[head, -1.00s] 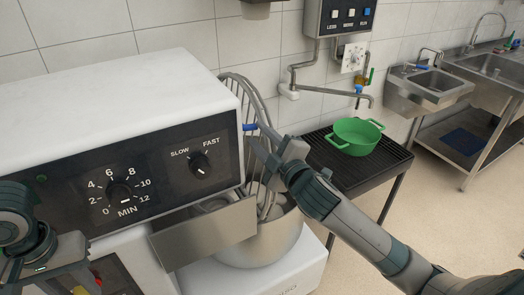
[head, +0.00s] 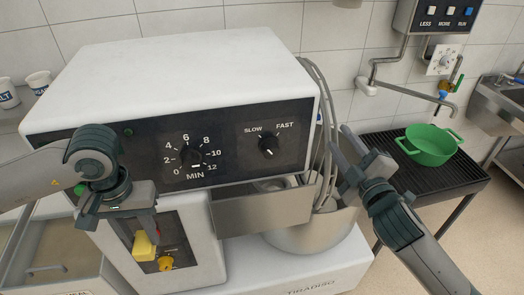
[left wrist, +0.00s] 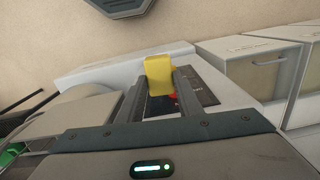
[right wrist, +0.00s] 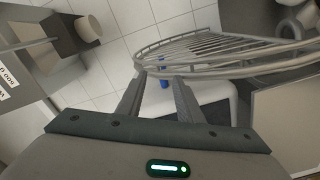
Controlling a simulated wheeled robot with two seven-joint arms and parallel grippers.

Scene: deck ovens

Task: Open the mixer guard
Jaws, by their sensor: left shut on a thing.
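The wire mixer guard (head: 326,150) stands upright at the right of the mixer head, above the steel bowl (head: 310,235); it shows nearly edge-on. In the right wrist view the guard (right wrist: 225,52) crosses ahead of the fingers. Its blue handle (right wrist: 163,78) shows between and beyond the fingertips. My right gripper (head: 352,166) is open and empty, just right of the guard and apart from the handle. My left gripper (head: 140,226) is shut on a yellow block (head: 145,246) in front of the mixer's lower panel. The block (left wrist: 158,76) also shows between the fingers in the left wrist view.
The mixer (head: 170,70) has a timer dial and a speed dial on its front. A steel chute (head: 260,212) juts out before the bowl. A green pot (head: 430,145) sits on a black rack (head: 390,175) to the right. A tap (head: 420,95) hangs above the rack.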

